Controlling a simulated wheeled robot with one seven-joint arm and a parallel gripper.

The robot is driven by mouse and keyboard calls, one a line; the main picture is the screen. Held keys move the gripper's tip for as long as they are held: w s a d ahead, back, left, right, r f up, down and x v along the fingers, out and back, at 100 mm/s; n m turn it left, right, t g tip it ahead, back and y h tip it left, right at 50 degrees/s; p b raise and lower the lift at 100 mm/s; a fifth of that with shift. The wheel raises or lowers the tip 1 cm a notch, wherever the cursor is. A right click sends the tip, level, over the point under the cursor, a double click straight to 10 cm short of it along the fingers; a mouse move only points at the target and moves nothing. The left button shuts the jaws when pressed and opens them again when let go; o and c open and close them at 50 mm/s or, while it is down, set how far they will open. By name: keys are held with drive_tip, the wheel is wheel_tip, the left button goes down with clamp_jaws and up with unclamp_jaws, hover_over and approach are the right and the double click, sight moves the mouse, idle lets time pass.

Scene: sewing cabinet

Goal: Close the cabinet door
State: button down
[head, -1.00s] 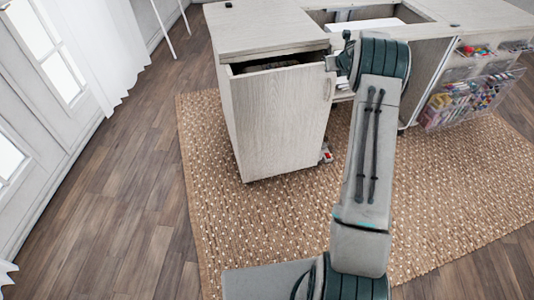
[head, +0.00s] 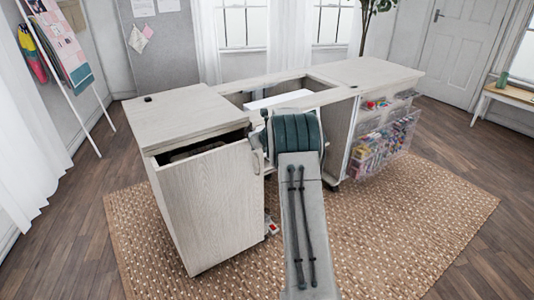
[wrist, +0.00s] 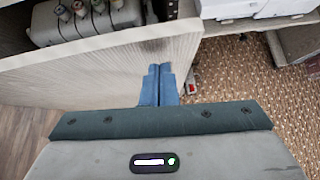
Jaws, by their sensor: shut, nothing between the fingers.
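The cabinet door (head: 208,205) is a pale wood panel on the front left of the sewing cabinet (head: 180,115). It stands ajar, with a dark gap above its top edge. Its handle (head: 257,161) is near the right edge. In the wrist view the door (wrist: 90,75) crosses the left side, with its free edge at the fingers. My gripper (wrist: 160,72) is shut and empty, its blue fingers in front of the door's outer face near that edge. I cannot tell whether they touch it. In the head view my arm hides most of the gripper.
Behind the door, a grey machine with several thread spools (wrist: 85,18) sits inside the cabinet. A clear organizer of colourful supplies (head: 382,143) hangs on the right cabinet section. A patterned rug (head: 400,215) lies below, with open floor at left.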

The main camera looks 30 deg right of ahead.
drive_tip(key=s+d+f+p+v, duration=0.1)
drive_tip(key=v, duration=1)
drive_tip(key=shift+d, duration=0.35)
drive_tip(key=s+a+r+m+t+h+p, duration=0.1)
drive_tip(key=s+a+r+m+h+p, duration=0.15)
drive_tip(key=r+m, duration=0.4)
drive_tip(key=s+a+r+m+t+h+p, duration=0.1)
drive_tip(key=a+r+m+p, duration=0.2)
drive_tip(key=r, duration=0.6)
drive_tip(key=s+a+r+m+g+h+p, duration=0.1)
drive_tip(key=s+a+r+m+h+p, duration=0.2)
drive_tip(key=s+r+m, duration=0.65)
drive_tip(key=s+a+f+m+g+y+p, duration=0.1)
drive_tip(key=s+a+m+g+y+p, duration=0.1)
drive_tip(key=s+a+m, duration=0.3)
drive_tip(key=s+a+f+m+g+y+p, duration=0.1)
drive_tip(key=s+a+m, duration=0.5)
drive_tip(key=s, duration=0.7)
drive_tip(key=s+a+f+m+g+y+p, duration=0.1)
drive_tip(key=s+a+m+g+y+p, duration=0.2)
drive_tip(key=s+a+m+p, duration=0.3)
drive_tip(key=s+g, duration=0.1)
drive_tip(key=s, duration=0.2)
drive_tip(key=shift+m+g, duration=0.3)
drive_tip(key=shift+m, duration=0.1)
drive_tip(key=shift+a+f, duration=0.1)
